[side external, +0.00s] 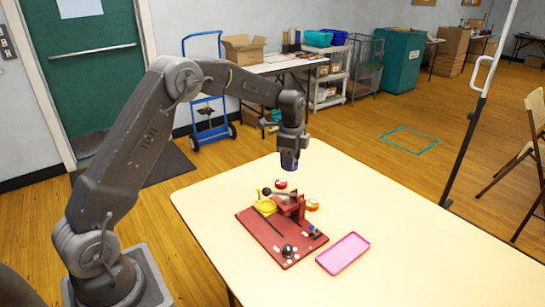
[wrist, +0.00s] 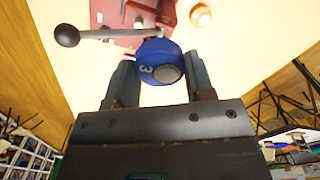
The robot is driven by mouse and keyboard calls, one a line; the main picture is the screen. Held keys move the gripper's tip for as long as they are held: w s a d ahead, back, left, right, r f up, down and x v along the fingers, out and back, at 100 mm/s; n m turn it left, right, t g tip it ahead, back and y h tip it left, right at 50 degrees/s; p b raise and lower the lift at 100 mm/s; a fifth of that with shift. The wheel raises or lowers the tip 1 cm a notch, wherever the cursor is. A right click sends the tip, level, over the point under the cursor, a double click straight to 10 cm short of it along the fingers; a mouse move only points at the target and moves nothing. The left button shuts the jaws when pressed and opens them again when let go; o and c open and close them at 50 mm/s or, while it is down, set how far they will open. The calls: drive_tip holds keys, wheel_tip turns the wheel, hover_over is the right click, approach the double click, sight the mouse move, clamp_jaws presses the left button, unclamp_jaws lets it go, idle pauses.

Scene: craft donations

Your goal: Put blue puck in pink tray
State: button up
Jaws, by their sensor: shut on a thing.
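The blue puck (wrist: 160,62) is held between the two fingers of my gripper (wrist: 160,82). In the wrist view a "3" and a grey round face show on it. In the side external view my gripper (side external: 290,157) points down, with the blue puck (side external: 289,166) at its tip, above the far part of the table. The pink tray (side external: 343,253) lies flat on the table, to the right of the red board and nearer the camera. Its inside looks empty. My gripper is up and to the left of the tray in the side external view.
A red board (side external: 262,240) with a red lever press (side external: 290,205) and small parts stands below my gripper. A lever with a dark ball (wrist: 66,35) shows close in the wrist view. Yellow, red and orange items lie around the press. The table (side external: 430,265) is clear at right.

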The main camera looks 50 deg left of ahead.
drive_tip(key=w+d, duration=0.3)
drive_tip(key=d, duration=0.8)
hover_over(344, 253)
wheel_tip(344, 253, down, 13)
drive_tip(key=shift+a+f, duration=0.1)
drive_tip(key=shift+f, duration=2.3)
drive_tip(key=shift+f, duration=0.2)
drive_tip(key=shift+f, duration=0.65)
drive_tip(key=o, duration=0.9)
